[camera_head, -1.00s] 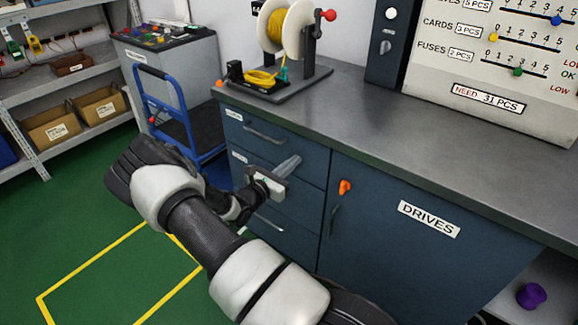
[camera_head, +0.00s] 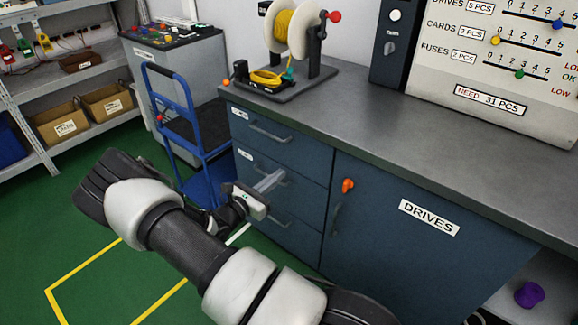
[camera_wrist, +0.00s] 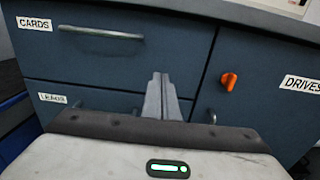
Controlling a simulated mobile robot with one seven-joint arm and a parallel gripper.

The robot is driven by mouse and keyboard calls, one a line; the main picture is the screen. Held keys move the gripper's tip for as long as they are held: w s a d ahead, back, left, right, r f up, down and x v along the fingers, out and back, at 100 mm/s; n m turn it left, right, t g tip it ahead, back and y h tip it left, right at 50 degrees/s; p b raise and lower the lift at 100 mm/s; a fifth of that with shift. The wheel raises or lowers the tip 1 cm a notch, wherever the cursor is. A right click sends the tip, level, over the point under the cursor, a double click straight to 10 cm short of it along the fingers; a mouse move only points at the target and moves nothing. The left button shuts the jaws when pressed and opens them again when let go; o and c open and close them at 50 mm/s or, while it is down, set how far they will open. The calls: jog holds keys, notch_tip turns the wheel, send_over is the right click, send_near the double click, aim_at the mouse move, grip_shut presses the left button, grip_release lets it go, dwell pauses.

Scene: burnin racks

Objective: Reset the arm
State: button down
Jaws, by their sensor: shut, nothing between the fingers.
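My gripper (camera_head: 271,181) is in front of the stacked drawers of the dark blue cabinet. Its two grey fingers are together with nothing between them. In the wrist view the gripper (camera_wrist: 162,97) points at the drawer fronts, with the finger tips over the area just left of the gap beside the DRIVES door. I cannot tell whether the tips touch the drawer front. My arm reaches up from the bottom edge and bends at the elbow on the left.
The top drawer (camera_wrist: 100,50), labelled CARDS, and the LEADS drawer (camera_wrist: 90,97) look closed. The DRIVES door (camera_head: 425,250) is closed, with an orange latch (camera_head: 347,185). A blue trolley (camera_head: 180,125) stands left of the cabinet. Green floor (camera_head: 30,230) is open at the left.

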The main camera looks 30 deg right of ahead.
jog(key=s+a+r+m+y, duration=0.9)
jog(key=s+a+r+m, duration=0.2)
jog(key=s+r, duration=0.25)
jog(key=s+a+r+m+y, duration=0.8)
jog(key=s+a+r+m, duration=0.3)
jog(key=r, duration=0.4)
notch_tip(320, 180, up, 21)
jog(key=s+p, duration=0.1)
jog(key=p, duration=2)
jog(key=shift+r, duration=0.2)
jog(key=shift+s+d, duration=0.1)
